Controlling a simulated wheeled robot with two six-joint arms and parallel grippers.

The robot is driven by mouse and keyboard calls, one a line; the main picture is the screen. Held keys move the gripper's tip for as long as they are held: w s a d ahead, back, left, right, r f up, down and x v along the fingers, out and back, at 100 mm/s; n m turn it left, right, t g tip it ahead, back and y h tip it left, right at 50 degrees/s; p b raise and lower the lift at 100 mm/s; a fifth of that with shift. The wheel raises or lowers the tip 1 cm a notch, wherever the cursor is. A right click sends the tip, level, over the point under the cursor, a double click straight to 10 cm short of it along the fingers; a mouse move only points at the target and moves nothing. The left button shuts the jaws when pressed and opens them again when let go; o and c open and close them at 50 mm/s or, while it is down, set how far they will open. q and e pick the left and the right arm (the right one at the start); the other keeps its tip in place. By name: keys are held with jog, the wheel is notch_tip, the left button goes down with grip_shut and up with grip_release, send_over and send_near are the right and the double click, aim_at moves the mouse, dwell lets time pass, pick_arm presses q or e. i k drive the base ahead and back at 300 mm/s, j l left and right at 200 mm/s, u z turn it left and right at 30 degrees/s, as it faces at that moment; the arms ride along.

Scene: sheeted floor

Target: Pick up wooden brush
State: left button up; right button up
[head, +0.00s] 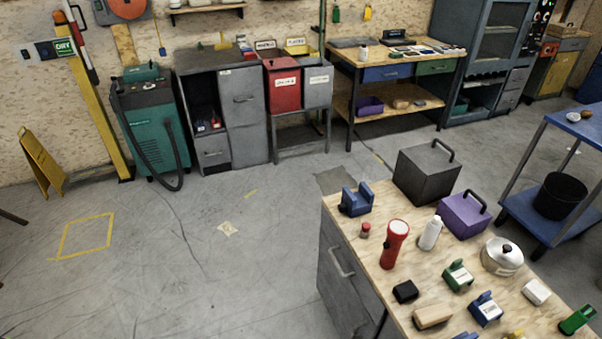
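A light wooden block-shaped object (433,317), which looks like the wooden brush, lies on the near wood-topped workbench (345,236), close to its left front edge. Its bristles cannot be made out clearly. A small black block (405,291) lies just behind it, and a blue item with a white label (486,309) is to its right. Neither of my grippers shows in the head view.
The bench also holds a red flashlight (394,244), a white bottle (431,233), a pot (502,257), a purple box (463,215) and a dark grey box (427,175). A blue cart (540,220) stands right. Open floor (190,270) lies left.

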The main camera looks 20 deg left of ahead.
aim_at(431, 315)
jog(key=u, duration=3.4)
jog(key=z, duration=4.25)
jog(key=i+j+z, duration=0.15)
jog(key=j+z, duration=0.15)
jog(key=i+j+z, duration=0.15)
jog(key=j+z, duration=0.15)
jog(key=j, duration=0.15)
jog(key=j+z, duration=0.3)
jog(key=j, duration=0.15)
jog(key=i, duration=0.05)
